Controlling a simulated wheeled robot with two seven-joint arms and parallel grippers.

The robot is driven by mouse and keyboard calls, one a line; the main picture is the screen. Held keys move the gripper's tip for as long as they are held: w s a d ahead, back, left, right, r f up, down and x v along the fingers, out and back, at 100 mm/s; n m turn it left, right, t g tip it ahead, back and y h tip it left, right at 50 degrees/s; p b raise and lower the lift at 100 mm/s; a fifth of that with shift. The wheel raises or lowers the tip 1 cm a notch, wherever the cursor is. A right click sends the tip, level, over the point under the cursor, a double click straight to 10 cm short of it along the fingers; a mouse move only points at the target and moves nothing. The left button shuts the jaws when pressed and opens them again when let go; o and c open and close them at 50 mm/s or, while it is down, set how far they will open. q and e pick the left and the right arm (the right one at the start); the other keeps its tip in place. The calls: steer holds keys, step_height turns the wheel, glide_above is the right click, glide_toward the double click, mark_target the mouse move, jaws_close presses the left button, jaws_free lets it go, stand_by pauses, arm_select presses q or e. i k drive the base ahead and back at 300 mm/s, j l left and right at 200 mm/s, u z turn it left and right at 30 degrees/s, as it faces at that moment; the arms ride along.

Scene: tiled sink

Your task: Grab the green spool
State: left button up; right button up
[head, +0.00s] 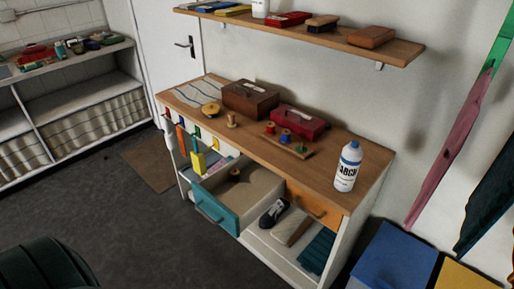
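A small green spool (300,148) appears at the front right end of a low wooden spool holder (291,146) on the wooden worktop. A blue spool (285,136) and a red spool (270,128) are on the same holder, to its left. The green spool is small here and its exact shape is hard to make out. Neither of my grippers shows in the head view.
The worktop (345,139) also holds a red box (298,124), a brown box (250,100), a wooden spool (232,121) and a white bottle (347,167). A teal-fronted drawer (215,212) stands open below. A wall shelf (330,36) hangs above. Dark floor (130,235) is clear in front.

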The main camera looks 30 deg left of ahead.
mark_target(235, 172)
steer(key=u, duration=1.2)
steer(key=z, duration=0.7)
steer(key=i+j+z, duration=0.1)
steer(key=j+z, duration=0.25)
steer(key=z, duration=0.15)
steer(key=j+z, duration=0.8)
steer(key=z, duration=0.2)
steer(key=k+j+z, duration=0.1)
steer(key=j, duration=0.3)
steer(key=k+j+z, duration=0.1)
steer(key=j, duration=0.3)
steer(key=k+j+z, duration=0.1)
steer(key=j, duration=0.25)
steer(key=k+j+z, duration=0.1)
steer(key=j, duration=0.3)
steer(key=k+j+z, duration=0.1)
steer(key=j, duration=0.25)
steer(key=k+j, duration=0.2)
steer(key=j, duration=0.2)
steer(key=k+j, duration=0.15)
steer(key=j, duration=0.25)
